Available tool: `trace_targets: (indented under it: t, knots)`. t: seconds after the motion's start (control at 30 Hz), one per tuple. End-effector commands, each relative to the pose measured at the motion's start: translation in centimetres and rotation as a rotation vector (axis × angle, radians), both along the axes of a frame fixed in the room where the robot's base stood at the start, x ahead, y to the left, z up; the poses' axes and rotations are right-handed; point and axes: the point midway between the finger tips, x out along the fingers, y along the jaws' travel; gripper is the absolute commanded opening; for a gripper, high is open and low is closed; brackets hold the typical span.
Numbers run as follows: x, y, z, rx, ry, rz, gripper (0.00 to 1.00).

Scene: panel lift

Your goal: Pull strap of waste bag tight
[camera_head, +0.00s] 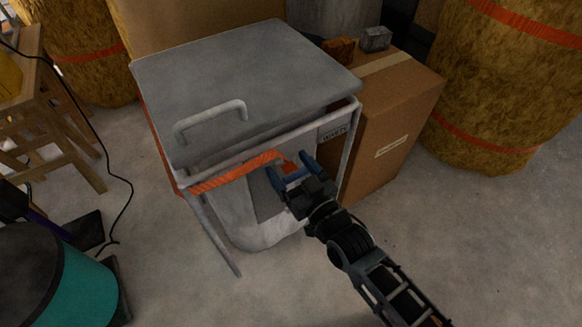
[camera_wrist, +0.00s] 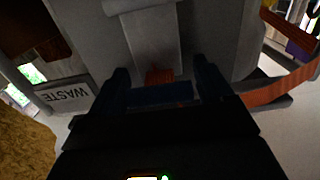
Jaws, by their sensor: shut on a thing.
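The waste bag (camera_head: 225,215) is a pale grey bag hanging in a metal frame under a grey lid (camera_head: 240,75) with a bar handle. An orange strap (camera_head: 235,174) runs across the bag's front from the frame's left side to my gripper. My gripper (camera_head: 290,170) has blue fingers and is at the front right of the bag, shut on the strap. In the wrist view, a short orange piece (camera_wrist: 160,76) shows between the fingers, and the strap curves away at the right. A "WASTE" label (camera_wrist: 66,92) shows at left. The exact grip is partly hidden by the fingers.
A cardboard box (camera_head: 390,125) stands close to the right of the frame. Straw-coloured bales (camera_head: 510,80) stand at the back right. A wooden stool (camera_head: 45,120) and a teal bin (camera_head: 85,290) are at the left. The floor (camera_head: 460,240) at front right is clear.

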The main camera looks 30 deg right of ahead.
Motion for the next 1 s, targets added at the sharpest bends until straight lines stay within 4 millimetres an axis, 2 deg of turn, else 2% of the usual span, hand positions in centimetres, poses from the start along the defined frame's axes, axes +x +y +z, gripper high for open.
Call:
trace_targets:
  t: [0.07,0.47,0.57,0.67,1.0]
  knots:
    - [0.0,0.0,0.0,0.000,0.000,0.000,0.63]
    - [0.0,0.0,0.0,0.000,0.000,0.000,0.25]
    - [-0.3,0.0,0.0,0.000,0.001,0.000,0.24]
    - [-1.5,0.0,0.1,-0.001,0.003,0.000,0.24]
    - [-9.2,0.0,0.1,0.000,0.005,0.000,0.24]
